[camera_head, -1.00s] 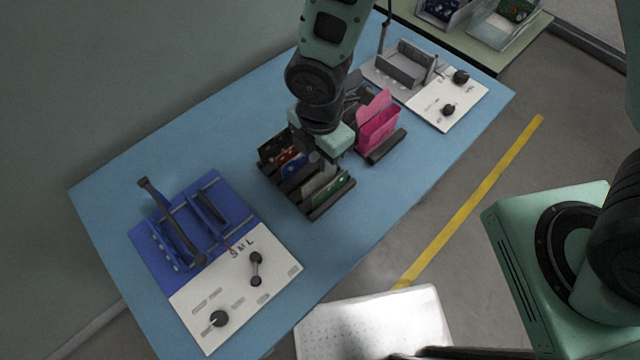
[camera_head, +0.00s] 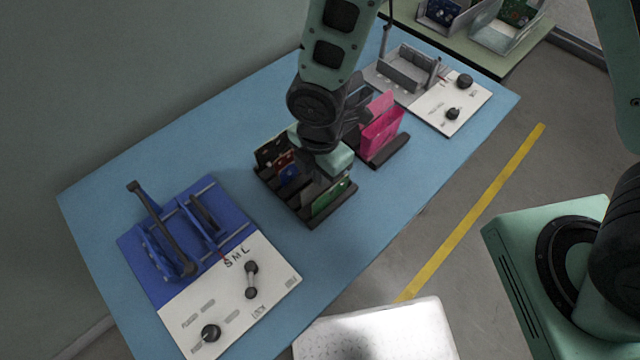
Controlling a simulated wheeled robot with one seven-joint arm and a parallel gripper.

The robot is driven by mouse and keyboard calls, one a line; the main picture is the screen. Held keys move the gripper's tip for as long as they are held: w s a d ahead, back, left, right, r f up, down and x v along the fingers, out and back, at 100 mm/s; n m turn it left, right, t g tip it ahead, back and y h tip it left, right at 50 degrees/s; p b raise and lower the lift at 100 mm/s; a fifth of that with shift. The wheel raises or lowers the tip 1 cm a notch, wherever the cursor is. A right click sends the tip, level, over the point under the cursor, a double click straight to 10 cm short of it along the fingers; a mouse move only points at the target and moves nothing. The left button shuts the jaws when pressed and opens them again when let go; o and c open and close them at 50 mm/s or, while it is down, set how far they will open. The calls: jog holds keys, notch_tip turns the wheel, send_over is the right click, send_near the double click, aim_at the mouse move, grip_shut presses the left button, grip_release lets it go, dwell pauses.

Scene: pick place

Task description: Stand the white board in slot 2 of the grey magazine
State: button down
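My gripper (camera_head: 318,172) is low over a dark rack (camera_head: 311,222) in the middle of the blue table, pointing down among the boards. The white board seems to be the pale edge (camera_head: 309,194) just below my gripper, beside a green board (camera_head: 330,198); most of it is hidden. My fingertips are hidden too, so I cannot tell whether they are open or hold anything. A grey holder with upright walls (camera_head: 408,68), perhaps the grey magazine, stands at the far right of the table. Its slot numbers cannot be read.
A second dark rack with pink boards (camera_head: 381,133) stands right of my gripper. A blue fixture (camera_head: 185,235) with a raised bar and a white knob panel (camera_head: 228,298) is at left. Grey bins with boards (camera_head: 512,25) stand on the far bench. The table's front is clear.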

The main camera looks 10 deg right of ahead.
jog(key=shift+r+p, duration=3)
jog(key=shift+r, duration=0.5)
